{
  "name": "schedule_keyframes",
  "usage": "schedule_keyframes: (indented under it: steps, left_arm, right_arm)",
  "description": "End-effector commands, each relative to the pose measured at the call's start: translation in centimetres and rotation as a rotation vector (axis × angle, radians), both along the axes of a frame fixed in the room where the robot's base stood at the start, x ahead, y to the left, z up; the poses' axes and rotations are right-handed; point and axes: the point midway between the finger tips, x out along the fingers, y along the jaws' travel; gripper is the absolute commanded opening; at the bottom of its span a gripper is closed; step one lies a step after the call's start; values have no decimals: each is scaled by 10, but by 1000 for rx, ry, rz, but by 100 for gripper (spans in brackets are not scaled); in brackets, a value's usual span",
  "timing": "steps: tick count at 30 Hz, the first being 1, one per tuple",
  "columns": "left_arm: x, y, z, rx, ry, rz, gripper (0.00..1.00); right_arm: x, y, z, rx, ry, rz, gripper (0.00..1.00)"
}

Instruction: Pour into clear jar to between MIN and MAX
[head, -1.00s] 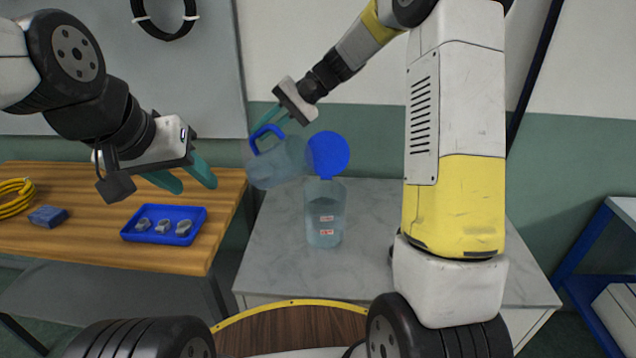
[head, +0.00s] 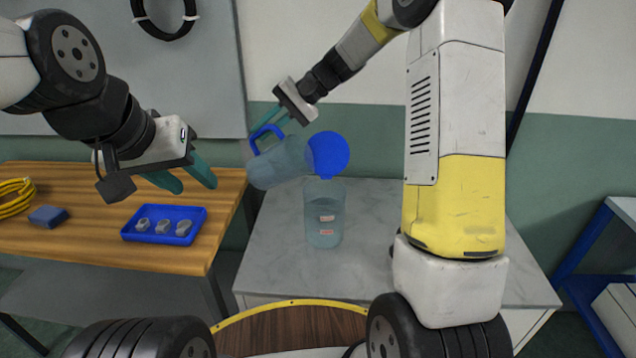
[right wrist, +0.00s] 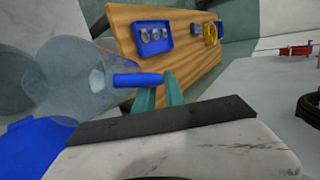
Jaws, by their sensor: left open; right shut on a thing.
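The clear jar (head: 325,205) stands upright on the grey bench, with two small red-and-white marks on its front. Pale liquid seems to fill its lower part, up to about between the marks; the exact level is faint. Whether liquid is flowing cannot be told. My left gripper (head: 197,187) is open and empty above the wooden table.
A blue tray (head: 128,236) with several small grey pieces, a blue block (head: 48,217) and a yellow cable coil (head: 14,198) are on the wooden table (head: 60,250). The grey bench (head: 270,262) is mostly clear around the jar. A blue-framed rack (head: 590,245) stands at the right.

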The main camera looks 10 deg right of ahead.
Motion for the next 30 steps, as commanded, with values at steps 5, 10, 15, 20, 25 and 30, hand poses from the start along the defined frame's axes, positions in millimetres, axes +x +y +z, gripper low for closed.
schedule_keyframes:
  steps: [5,10,15,20,25,30]
  left_arm:
    - [0,0,0,0,0,0,44]
    - [0,0,0,0,0,0,44]
    - [0,0,0,0,0,0,44]
    - [0,0,0,0,0,0,44]
    - [0,0,0,0,0,0,44]
    - [0,0,0,0,0,0,44]
  right_arm:
    - [0,0,1,1,0,0,0]
    - [1,3,-3,-22,12,1,0]
    - [5,10,-17,-105,58,2,0]
    - [12,21,-35,-211,122,1,0]
    - [16,27,-58,-276,162,-3,0]
    - [20,35,-80,-331,194,-3,0]
